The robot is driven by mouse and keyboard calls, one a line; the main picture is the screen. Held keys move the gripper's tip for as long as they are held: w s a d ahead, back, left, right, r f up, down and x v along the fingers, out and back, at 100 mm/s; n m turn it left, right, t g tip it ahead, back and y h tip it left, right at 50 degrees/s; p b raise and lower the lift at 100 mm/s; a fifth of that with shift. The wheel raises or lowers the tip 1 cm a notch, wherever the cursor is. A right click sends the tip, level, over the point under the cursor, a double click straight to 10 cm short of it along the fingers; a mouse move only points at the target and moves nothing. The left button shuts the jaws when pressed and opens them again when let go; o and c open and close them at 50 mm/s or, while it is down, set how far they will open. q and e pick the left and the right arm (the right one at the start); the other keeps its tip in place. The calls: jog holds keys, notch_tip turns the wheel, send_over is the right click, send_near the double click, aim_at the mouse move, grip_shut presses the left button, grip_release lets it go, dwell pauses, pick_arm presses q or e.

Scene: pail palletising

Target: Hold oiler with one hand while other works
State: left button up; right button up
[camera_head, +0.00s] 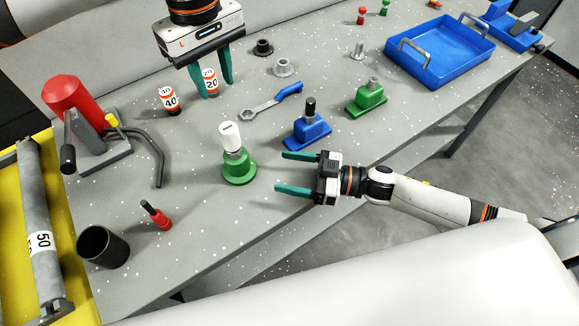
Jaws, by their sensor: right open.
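I cannot tell for sure which thing is the oiler. A small red item with a slanted black top (157,215) stands at the front left and may be it. My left gripper (215,88) points down at the back, its teal fingers close on both sides of a small orange and white cylinder marked 20 (211,81). I cannot tell whether that cylinder is off the table. My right gripper (279,173) is open and empty, pointing left. Its fingertips are just right of a green round base (239,170) with a white-topped post (230,136).

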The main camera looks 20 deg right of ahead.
aim_at(249, 163)
jog(key=shift+w+a+f+n+t, duration=0.25)
jog(key=shift+w+a+n+t, duration=0.1)
jog(key=shift+w, duration=0.25)
jog(key=x, duration=1.1)
jog(key=shift+w+a+f, duration=0.15)
jog(key=shift+a+f, duration=0.05)
jog(key=shift+f, duration=0.05)
